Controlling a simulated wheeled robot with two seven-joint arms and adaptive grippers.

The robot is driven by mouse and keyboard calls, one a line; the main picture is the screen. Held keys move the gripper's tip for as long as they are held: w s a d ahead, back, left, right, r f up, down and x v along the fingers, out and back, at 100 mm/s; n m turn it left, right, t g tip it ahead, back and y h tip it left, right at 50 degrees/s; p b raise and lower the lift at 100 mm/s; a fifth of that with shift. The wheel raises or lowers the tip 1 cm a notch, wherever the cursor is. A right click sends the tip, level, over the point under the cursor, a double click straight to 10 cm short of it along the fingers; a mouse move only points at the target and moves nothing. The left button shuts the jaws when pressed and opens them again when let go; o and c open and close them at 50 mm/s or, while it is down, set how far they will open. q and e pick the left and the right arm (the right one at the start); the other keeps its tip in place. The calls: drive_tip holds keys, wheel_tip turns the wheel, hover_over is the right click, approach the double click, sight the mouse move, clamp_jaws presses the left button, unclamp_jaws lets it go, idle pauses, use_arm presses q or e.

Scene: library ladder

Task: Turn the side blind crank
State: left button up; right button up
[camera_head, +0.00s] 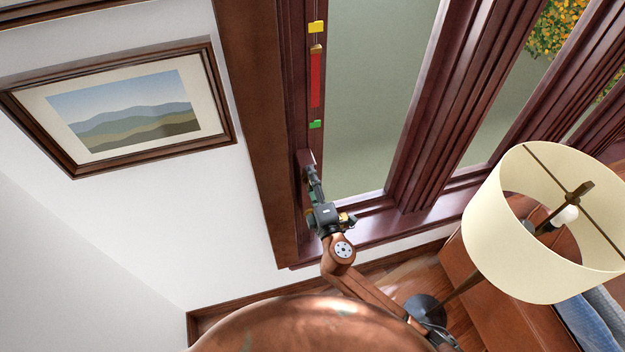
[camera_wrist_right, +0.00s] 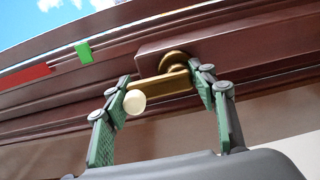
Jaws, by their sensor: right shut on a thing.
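The brass blind crank (camera_wrist_right: 162,87) shows in the right wrist view, mounted on the dark wooden window frame, with a cream knob (camera_wrist_right: 135,102) at its lower left end. My right gripper (camera_head: 313,182) is at the left window post in the head view. In the wrist view its green-padded fingers are closed on the crank, one beside the knob and the other by the pivot. In the head view the crank is largely hidden by the gripper. A red bar (camera_head: 316,80) hangs on the post between a yellow marker (camera_head: 317,27) and a green marker (camera_head: 315,124). My left gripper is out of view.
A lamp with a cream shade (camera_head: 540,225) stands at the right, near my right arm. A framed landscape picture (camera_head: 135,110) hangs on the white wall at the left. The window sill (camera_head: 370,229) runs below the glass. A wooden cabinet (camera_head: 500,310) stands under the lamp.

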idle(0.3)
drive_tip(key=o, duration=1.2)
drive_tip(key=v, duration=1.2)
